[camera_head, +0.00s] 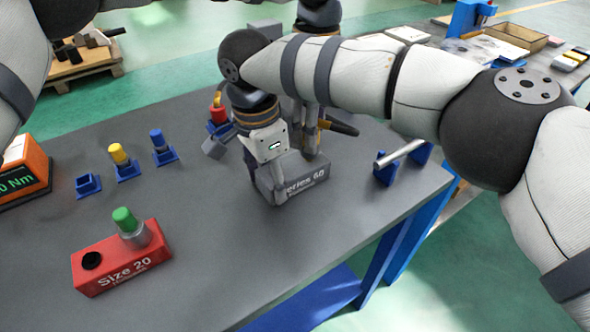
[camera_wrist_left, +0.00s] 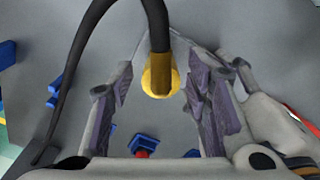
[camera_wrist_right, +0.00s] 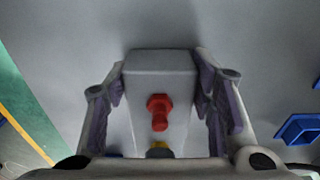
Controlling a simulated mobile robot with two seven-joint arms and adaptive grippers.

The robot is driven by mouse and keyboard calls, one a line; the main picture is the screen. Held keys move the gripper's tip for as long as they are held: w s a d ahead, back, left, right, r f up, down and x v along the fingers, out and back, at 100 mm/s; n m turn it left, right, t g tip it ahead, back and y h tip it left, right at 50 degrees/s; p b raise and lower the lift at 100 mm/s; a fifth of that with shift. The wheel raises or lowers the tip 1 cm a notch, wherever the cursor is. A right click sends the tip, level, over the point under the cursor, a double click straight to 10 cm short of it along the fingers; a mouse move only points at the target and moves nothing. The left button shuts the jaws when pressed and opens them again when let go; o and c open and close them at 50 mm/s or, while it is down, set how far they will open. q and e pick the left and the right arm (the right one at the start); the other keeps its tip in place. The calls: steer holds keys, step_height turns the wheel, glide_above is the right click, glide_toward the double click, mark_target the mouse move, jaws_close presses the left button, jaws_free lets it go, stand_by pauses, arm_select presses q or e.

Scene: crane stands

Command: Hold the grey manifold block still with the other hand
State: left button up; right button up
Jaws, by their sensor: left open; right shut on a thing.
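The grey manifold block (camera_head: 303,182), marked "Series 60", stands on the table near its right end. My right gripper (camera_head: 268,178) is shut on it. In the right wrist view the block (camera_wrist_right: 160,64) sits between both fingers (camera_wrist_right: 160,105), with a red fitting (camera_wrist_right: 159,108) facing the camera. My left gripper (camera_head: 312,145) is just behind and right of the right one, partly hidden by my right forearm. In the left wrist view its fingers (camera_wrist_left: 162,95) are open around a brass-yellow end (camera_wrist_left: 160,76) of a black hose (camera_wrist_left: 154,22); I cannot tell whether they touch it.
A red block (camera_head: 122,262) marked "Size 20" carries a green-topped fitting (camera_head: 125,219). Small blue stands (camera_head: 88,186) hold yellow (camera_head: 118,153) and blue (camera_head: 157,139) parts. A metal rod (camera_head: 400,153) rests on blue supports near the right edge. The front middle table is clear.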

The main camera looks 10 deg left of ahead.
arm_select(q)
steer(key=shift+r, duration=2.5)
arm_select(e)
steer(key=shift+w, duration=0.1)
arm_select(q)
steer(key=shift+r, duration=0.1)
step_height(320, 180, up, 8)
arm_select(e)
steer(key=o, duration=1.5)
